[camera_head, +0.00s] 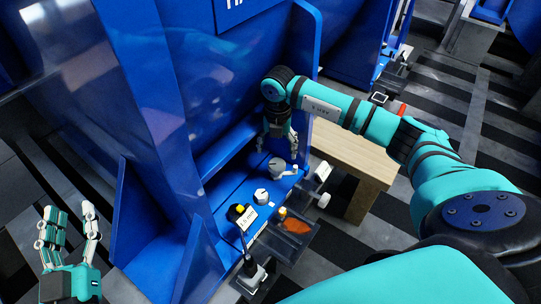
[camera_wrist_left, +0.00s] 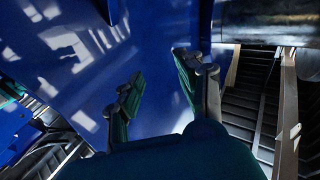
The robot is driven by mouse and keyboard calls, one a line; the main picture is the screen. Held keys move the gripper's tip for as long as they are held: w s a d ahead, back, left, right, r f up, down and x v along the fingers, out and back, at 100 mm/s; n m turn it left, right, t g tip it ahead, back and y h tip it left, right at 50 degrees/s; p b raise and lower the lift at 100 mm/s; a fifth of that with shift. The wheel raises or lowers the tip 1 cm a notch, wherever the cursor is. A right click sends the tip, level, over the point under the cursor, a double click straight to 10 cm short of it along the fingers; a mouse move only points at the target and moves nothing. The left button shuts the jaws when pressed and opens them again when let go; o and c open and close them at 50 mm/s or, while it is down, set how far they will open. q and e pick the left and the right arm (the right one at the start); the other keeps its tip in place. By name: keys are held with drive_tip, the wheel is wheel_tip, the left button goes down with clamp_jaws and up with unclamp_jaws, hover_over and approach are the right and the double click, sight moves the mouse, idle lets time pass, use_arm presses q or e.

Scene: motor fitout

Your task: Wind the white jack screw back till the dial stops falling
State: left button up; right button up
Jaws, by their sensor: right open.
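My right gripper (camera_head: 277,150) is open and points down over the blue bench, its fingers just above a grey knob-like part (camera_head: 277,168). A small white piece (camera_head: 294,171) sits at that part's right side. A white round knob (camera_head: 261,196) stands nearer on the same bench. I cannot tell which white part is the jack screw, and I cannot make out a dial reading. My left gripper (camera_head: 68,238) is open and empty at the lower left, well away from the bench; its spread fingers also show in the left wrist view (camera_wrist_left: 165,88).
A yellow-topped black button (camera_head: 238,210) and a white label (camera_head: 249,217) are on the bench. A dark tray with an orange patch (camera_head: 296,226) juts from its front. A wooden table (camera_head: 350,155) stands to the right. Tall blue panels (camera_head: 170,90) rise behind the bench.

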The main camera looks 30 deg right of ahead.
sight(277, 165)
wheel_tip(277, 165, down, 7)
drive_tip(key=shift+s+r+b, duration=0.15)
drive_tip(key=shift+r+b, duration=0.05)
drive_tip(key=shift+b, duration=0.95)
use_arm(q)
drive_tip(key=s+r+t+h, duration=0.2)
drive_tip(key=s+r+t, duration=0.3)
drive_tip(key=r, duration=0.4)
drive_tip(key=shift+t+h, duration=0.3)
drive_tip(key=shift+t, duration=0.4)
use_arm(e)
drive_tip(key=shift+f, duration=0.25)
drive_tip(key=c, duration=1.2)
use_arm(q)
drive_tip(key=shift+w+f, duration=0.1)
drive_tip(key=shift+w, duration=0.1)
